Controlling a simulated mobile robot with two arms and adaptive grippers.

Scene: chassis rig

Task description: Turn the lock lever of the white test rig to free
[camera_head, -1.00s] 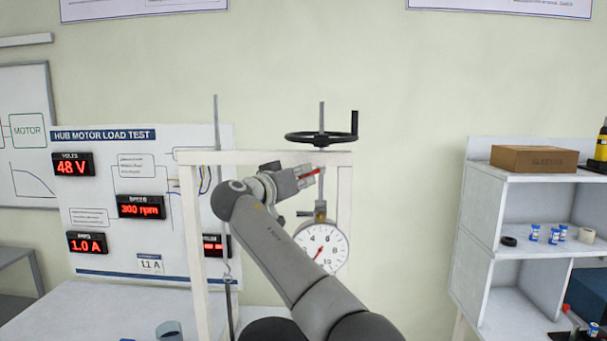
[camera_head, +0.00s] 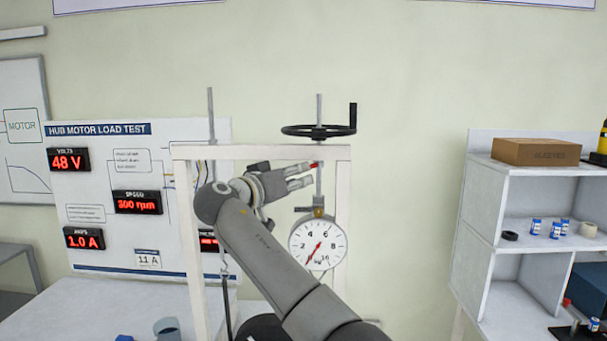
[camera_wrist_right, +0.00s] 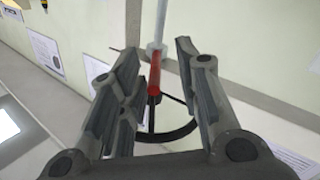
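The white test rig (camera_head: 262,151) stands on the table, with a black handwheel (camera_head: 318,131) on a threaded rod above its top beam. The red lock lever (camera_head: 314,164) shows only as a short piece by the rod, just under that beam. In the right wrist view the red lever (camera_wrist_right: 154,76) lies between the spread fingers, with visible gaps on both sides. My right gripper (camera_head: 309,174) is open at the lever, coming from the left, and partly hides it. A round dial gauge (camera_head: 318,243) hangs below. My left gripper is not in view.
A display board (camera_head: 105,205) with red readouts stands behind the rig at left. A blue-grey cup (camera_head: 167,328) is on the table. A white shelf (camera_head: 480,190) at right holds a cardboard box (camera_head: 536,151) and small items. The wall space between rig and shelf is clear.

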